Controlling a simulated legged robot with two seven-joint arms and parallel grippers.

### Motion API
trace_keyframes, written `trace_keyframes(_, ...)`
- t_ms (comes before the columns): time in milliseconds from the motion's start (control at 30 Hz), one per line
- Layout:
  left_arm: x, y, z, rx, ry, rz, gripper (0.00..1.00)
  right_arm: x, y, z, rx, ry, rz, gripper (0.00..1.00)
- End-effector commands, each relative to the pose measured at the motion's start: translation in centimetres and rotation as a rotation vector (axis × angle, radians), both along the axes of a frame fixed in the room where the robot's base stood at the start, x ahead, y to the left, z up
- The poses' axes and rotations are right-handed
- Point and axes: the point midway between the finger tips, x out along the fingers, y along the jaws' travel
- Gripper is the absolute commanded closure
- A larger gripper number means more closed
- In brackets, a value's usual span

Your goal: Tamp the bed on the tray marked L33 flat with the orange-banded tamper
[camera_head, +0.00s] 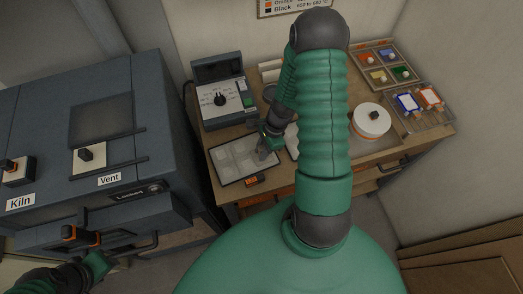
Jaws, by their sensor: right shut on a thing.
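A dark-rimmed tray (216,167) with a pale, patchy bed (238,158) lies at the left front of the wooden bench. A small orange tag (254,181) sits at its front edge, its writing too small to read. My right gripper (264,150) is over the tray's right side, shut on a small dark thing that looks like the tamper. Its orange band is not clear, and I cannot tell whether it touches the bed. My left gripper (97,266) is low at the left, by the kiln's lower front; its fingers are too unclear to read.
The blue-grey kiln (75,150) with bar handles fills the left. A control box (220,103) stands behind the tray. A round white pot (371,121), a colour sample board (385,68) and a rack of cards (420,108) are on the right. My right arm hides the bench middle.

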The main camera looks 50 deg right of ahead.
Motion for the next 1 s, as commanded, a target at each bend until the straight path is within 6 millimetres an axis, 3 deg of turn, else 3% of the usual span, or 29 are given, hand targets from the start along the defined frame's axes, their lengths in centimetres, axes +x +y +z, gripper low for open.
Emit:
trace_keyframes(533, 0.0, 0.0, 0.0, 0.000, 0.000, 0.000, 0.64, 0.0, 0.0, -0.1, 0.000, 0.002, 0.000, 1.00)
trace_keyframes(800, 0.0, 0.0, 2.0, 0.000, 0.000, 0.000, 0.64, 0.0, 0.0, 2.1, -0.001, 0.000, 0.000, 1.00)
trace_keyframes(1000, 0.0, 0.0, 1.9, 0.000, 0.000, 0.000, 0.64, 0.0, 0.0, 2.1, -0.001, 0.000, 0.000, 1.00)
